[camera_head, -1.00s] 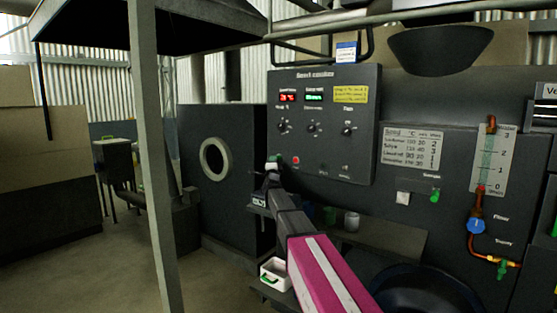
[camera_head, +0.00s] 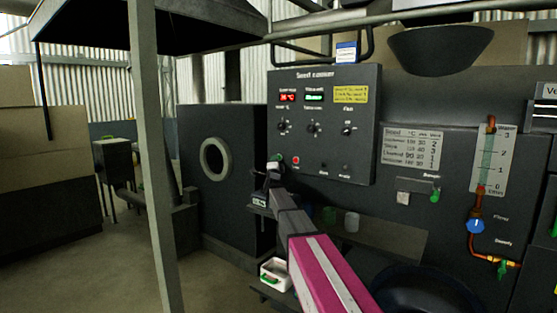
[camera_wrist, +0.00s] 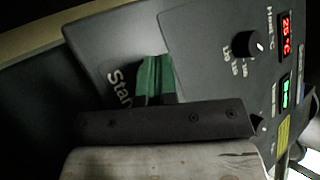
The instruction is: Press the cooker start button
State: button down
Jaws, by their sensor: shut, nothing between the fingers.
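The seed cooker panel (camera_head: 330,140) is a dark box with red and green displays, a yellow label and three knobs. The green start button (camera_head: 277,158) is at its lower left, left of a red button (camera_head: 296,160). My gripper (camera_head: 273,167) is just below the green button, and its fingers are shut and empty. My gripper (camera_wrist: 165,125) covers the button's lower part there. I cannot tell whether they touch.
A metal post (camera_head: 150,150) stands left of my arm. A white box (camera_head: 275,272) with a green handle sits below my arm. A shelf (camera_head: 385,238) with small cups runs under the panel. Copper pipes with valves (camera_head: 476,226) are at the right.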

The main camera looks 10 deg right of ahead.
jog(key=shift+w+d, duration=0.15)
jog(key=shift+w, duration=0.05)
jog(key=shift+s, duration=0.1)
dwell(0.4)
jog(key=shift+s+a, duration=0.55)
jog(key=shift+a, duration=0.05)
jog(key=s+a, duration=0.3)
jog(key=shift+s+a, duration=0.25)
dwell(0.5)
jog(key=shift+s, duration=0.1)
dwell(0.4)
